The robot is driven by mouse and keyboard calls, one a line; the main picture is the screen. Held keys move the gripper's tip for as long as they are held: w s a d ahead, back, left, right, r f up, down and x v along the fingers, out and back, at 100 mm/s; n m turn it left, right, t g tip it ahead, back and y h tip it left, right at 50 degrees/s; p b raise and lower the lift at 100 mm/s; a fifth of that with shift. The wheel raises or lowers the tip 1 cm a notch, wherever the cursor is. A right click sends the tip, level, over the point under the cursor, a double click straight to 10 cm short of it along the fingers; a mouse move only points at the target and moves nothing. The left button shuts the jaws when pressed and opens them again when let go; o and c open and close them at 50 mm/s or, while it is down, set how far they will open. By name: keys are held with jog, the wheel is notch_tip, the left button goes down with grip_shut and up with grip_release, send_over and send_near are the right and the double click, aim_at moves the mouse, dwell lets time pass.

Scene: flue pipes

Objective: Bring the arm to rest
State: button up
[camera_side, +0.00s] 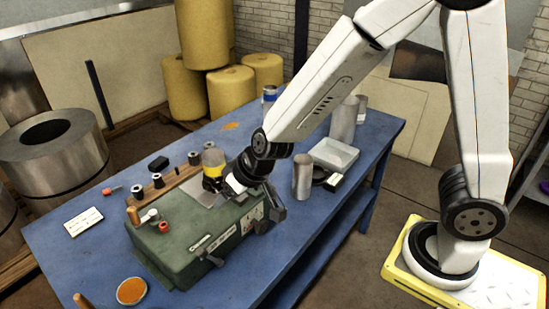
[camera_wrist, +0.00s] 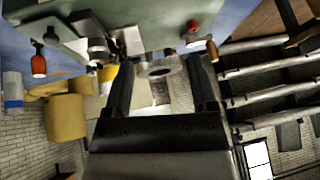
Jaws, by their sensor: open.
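My gripper (camera_wrist: 161,68) is open in the wrist view, its two dark fingers apart. A grey ring-shaped part (camera_wrist: 158,68) shows between the fingertips; I cannot tell how far beyond them it lies. In the side view my wrist is low over the back right of a green machine (camera_side: 185,248) on the blue bench (camera_side: 75,265). The fingers are hard to make out there against the machine's dark parts. The green machine also shows at the top of the wrist view (camera_wrist: 160,20).
A bottle with a yellow band (camera_side: 213,160) stands close left of my wrist. Metal cylinders (camera_side: 303,176) and a grey tray (camera_side: 334,154) stand to the right. A white card (camera_side: 83,222) and an orange dish (camera_side: 131,291) lie left and in front. Yellow rolls (camera_side: 187,92) stand behind the bench.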

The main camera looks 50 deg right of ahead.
jog(key=s+d+g+h, duration=0.2)
jog(key=s+d+g, duration=0.1)
jog(key=s+d, duration=0.8)
jog(key=shift+s+d+f+m, duration=0.15)
jog(key=shift+s+d+m, duration=0.15)
jog(key=shift+d, duration=0.4)
